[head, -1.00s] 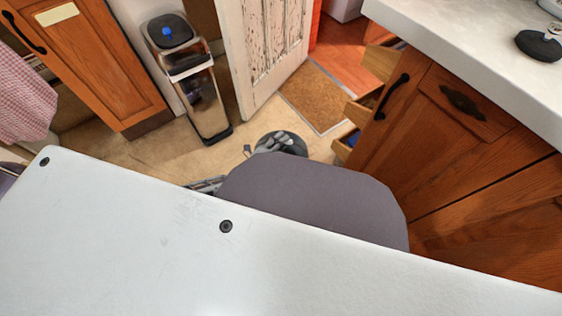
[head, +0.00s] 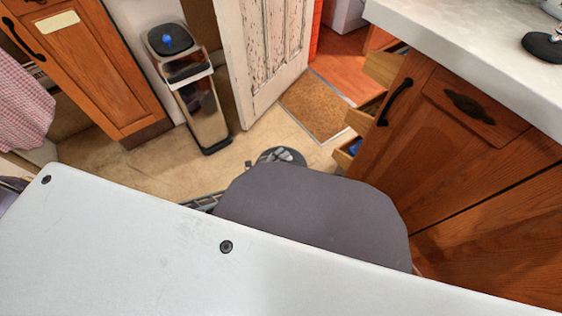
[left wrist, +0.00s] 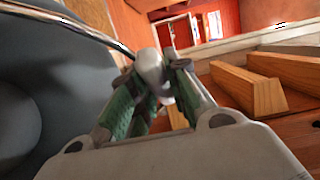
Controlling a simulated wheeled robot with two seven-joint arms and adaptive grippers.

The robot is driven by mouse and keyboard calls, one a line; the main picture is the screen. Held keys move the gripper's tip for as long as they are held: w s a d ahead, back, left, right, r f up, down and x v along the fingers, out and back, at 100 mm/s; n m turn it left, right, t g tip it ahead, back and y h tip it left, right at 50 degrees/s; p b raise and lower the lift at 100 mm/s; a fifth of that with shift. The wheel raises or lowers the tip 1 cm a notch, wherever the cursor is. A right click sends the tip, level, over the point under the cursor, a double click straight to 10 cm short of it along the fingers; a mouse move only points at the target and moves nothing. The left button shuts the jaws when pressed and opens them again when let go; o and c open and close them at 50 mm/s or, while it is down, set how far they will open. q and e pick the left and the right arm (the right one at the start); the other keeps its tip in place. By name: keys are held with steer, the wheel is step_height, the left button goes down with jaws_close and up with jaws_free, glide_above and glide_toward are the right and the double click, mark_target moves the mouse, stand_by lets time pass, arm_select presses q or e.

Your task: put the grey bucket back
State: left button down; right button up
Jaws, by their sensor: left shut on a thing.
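The grey bucket (left wrist: 45,85) fills the left side of the left wrist view, very close to the camera. A thin metal wire handle (left wrist: 75,21) arcs across it to a pale grip. My left gripper (left wrist: 153,75) has green-padded fingers shut on this pale handle grip. In the head view, my left gripper (head: 284,154) shows small over the dark round bucket (head: 268,156), low above or at the floor. Most of both is hidden behind my own grey body part. I cannot tell whether the bucket touches the floor. My right gripper is not in view.
A tall bin (head: 203,110) with a blue-marked lid stands by the open, worn white door (head: 263,50). A brown mat (head: 318,105) lies in the doorway. Open wooden drawers (head: 362,122) jut from the right cabinet (head: 455,150). Bare floor (head: 185,165) lies left of the bucket.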

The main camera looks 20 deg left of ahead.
arm_select(q)
steer(key=shift+f+b, duration=0.75)
steer(key=shift+f, duration=0.95)
steer(key=c, duration=1.4)
jaws_free()
steer(key=shift+f, duration=0.1)
steer(key=shift+o, duration=0.2)
steer(key=p+v, duration=0.2)
steer(key=v, duration=0.8)
steer(key=shift+s+a+p, duration=0.1)
steer(key=shift+s+p, duration=0.1)
steer(key=shift+p, duration=0.1)
steer(key=shift+v, duration=0.8)
steer(key=shift+r, duration=0.2)
